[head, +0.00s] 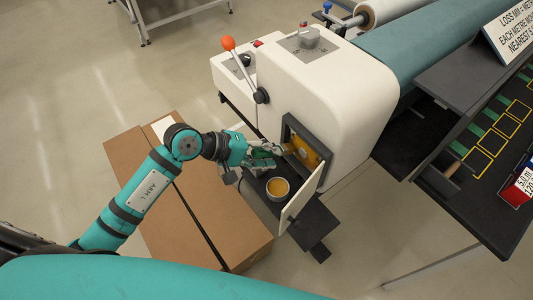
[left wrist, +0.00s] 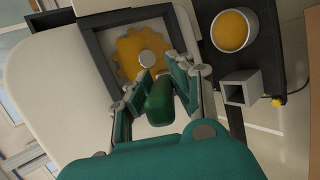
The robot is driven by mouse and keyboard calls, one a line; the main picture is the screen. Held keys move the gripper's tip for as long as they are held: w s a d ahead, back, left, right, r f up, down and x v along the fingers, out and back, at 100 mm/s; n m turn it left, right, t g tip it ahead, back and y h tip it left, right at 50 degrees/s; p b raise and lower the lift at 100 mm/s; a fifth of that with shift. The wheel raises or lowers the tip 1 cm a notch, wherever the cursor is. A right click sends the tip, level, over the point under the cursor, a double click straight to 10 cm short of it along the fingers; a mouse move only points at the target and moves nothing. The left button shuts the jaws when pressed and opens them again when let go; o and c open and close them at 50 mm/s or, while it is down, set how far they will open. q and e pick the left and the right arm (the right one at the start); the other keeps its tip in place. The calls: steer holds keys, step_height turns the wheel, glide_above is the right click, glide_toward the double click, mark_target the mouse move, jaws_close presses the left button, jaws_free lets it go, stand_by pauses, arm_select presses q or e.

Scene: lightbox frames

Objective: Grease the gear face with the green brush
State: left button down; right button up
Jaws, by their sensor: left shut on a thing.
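My left gripper (head: 262,158) is in front of the open housing and shut on the green brush (left wrist: 158,98). In the left wrist view the gripper (left wrist: 162,72) has the green handle between its fingers, pointing towards the gear. The yellow-orange gear (left wrist: 140,52) with a grey hub sits inside a dark square frame; it also shows in the head view (head: 309,154). A round tin of yellow grease (head: 277,188) stands on the dark shelf below the opening. My right gripper is not in view.
The housing's door (head: 302,194) hangs open on the right of the opening. A square grey holder (left wrist: 240,88) stands on the shelf beside the tin. A cardboard box (head: 195,205) lies below my left arm. A lever with an orange knob (head: 228,43) rises from the machine.

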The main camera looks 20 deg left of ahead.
arm_select(q)
steer(key=shift+s+d, duration=2.5)
steer(key=shift+d, duration=0.7)
steer(key=w+a+b, duration=0.1)
steer(key=a+b, duration=0.1)
steer(key=w+a+b, duration=0.4)
steer(key=shift+a+b, duration=0.3)
steer(key=shift+b, duration=0.05)
